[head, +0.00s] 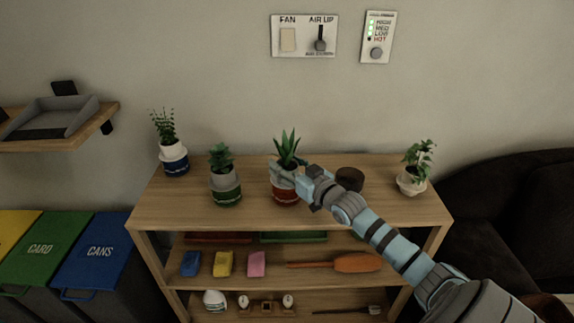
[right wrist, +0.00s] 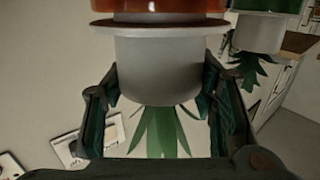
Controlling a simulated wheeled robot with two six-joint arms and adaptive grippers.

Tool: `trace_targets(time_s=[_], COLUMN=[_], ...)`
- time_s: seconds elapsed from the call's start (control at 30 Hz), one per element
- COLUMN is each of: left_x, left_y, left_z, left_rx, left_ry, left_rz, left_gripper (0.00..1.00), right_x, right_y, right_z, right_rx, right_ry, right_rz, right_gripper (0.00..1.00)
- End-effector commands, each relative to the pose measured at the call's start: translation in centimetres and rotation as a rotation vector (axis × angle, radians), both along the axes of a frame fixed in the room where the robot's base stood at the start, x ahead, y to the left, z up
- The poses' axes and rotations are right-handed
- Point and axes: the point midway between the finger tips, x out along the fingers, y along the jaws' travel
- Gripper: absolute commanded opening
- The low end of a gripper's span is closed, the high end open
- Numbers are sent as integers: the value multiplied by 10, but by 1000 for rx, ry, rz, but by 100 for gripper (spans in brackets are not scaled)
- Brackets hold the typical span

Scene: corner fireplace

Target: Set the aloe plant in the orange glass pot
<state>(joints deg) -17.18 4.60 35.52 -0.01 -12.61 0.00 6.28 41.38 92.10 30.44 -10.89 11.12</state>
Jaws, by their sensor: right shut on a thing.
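The aloe plant (head: 287,146) has spiky green leaves and a pale grey pot, and stands upright near the middle of the shelf top. Its grey pot (right wrist: 160,65) is at the orange glass pot (head: 286,198), which looks red-orange with a light band. In the right wrist view, inverted, a flat collar lies between the grey pot and the orange glass (right wrist: 165,6); how deep the one sits in the other is hidden. My right gripper (head: 296,181) reaches in from the right, its fingers on both sides of the grey pot, shut on it. My left gripper is out of view.
A plant in a blue pot (head: 175,164) and one in a green pot (head: 226,192) stand to the left. A dark round pot (head: 349,180) is behind my right arm; a pale potted plant (head: 412,180) is farther right. The wall is close behind.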

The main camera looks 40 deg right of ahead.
Motion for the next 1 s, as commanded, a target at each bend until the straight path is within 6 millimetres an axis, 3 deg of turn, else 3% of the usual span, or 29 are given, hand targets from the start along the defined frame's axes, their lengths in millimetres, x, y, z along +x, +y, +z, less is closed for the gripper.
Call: trace_targets(time_s=[0.5, 0.53, 0.67, 1.0], left_x=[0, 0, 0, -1], left_y=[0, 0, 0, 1], left_z=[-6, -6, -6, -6], left_rx=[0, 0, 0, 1], left_ry=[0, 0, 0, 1], left_rz=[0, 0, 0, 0], left_gripper=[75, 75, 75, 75], right_x=[0, 0, 0, 0], right_y=[0, 0, 0, 0], right_z=[-6, -6, -6, -5], right_rx=[0, 0, 0, 0], right_ry=[-1, -1, -1, 0], right_rz=[0, 0, 0, 0], right_gripper=[37, 54, 75, 76])
